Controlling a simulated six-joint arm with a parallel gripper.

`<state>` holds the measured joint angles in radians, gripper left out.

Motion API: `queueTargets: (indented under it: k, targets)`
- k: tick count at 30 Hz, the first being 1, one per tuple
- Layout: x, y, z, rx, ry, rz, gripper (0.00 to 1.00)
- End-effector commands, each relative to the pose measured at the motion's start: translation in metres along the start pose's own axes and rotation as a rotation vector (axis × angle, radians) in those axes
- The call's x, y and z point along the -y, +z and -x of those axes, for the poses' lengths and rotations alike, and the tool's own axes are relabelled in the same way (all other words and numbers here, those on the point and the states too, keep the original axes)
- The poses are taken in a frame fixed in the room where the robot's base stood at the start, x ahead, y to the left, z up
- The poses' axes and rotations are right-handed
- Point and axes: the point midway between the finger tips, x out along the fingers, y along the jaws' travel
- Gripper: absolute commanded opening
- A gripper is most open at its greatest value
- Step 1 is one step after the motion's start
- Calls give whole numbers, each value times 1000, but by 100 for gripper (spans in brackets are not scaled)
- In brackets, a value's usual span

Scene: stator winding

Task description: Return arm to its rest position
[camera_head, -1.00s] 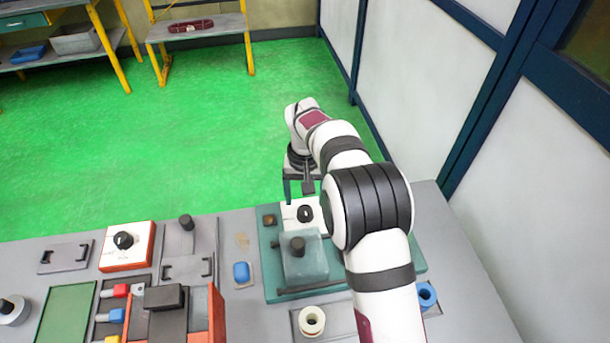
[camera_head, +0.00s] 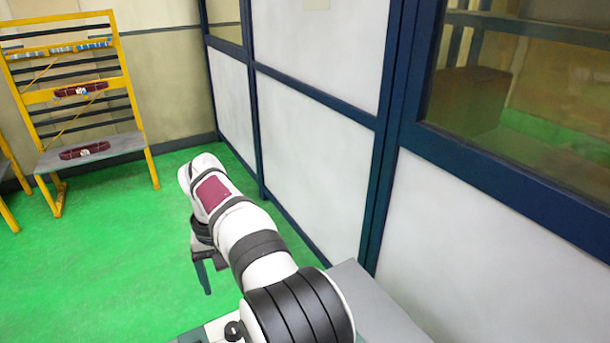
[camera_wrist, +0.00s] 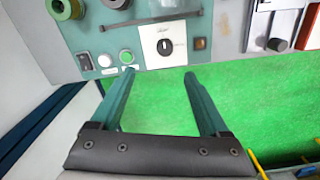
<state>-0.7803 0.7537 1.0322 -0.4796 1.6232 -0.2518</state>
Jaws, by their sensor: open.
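My gripper (camera_wrist: 159,72) is open in the wrist view, its two teal fingers spread apart with nothing between them. Beyond the fingertips is the teal machine panel with a white plate and black rotary knob (camera_wrist: 165,46). In the head view my gripper (camera_head: 207,277) hangs at the end of my white and black arm, over the green floor past the bench edge. Only a small part of the panel with its black knob (camera_head: 233,330) shows at the bottom of the head view; my arm hides part of it.
The grey bench (camera_head: 375,305) shows at the lower right. White wall panels with blue frames (camera_head: 315,150) stand to the right of my arm. A yellow rack (camera_head: 95,165) with dark red coils stands at the back left. The green floor (camera_head: 115,265) left of my arm is clear.

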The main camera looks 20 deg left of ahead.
Motion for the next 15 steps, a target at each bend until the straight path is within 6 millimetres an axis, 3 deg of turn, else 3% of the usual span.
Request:
queueTargets:
  k: [2,4,7,9,12,15]
  targets:
    - [-41,20,25,-1,-14,-97,79]
    - [-91,61,50,3,-35,-237,79]
    - [-150,149,71,8,-73,-473,79]
    - [-170,216,70,9,-100,-636,79]
    - [-173,294,52,9,-131,-829,79]
    - [-164,341,30,7,-153,-959,79]
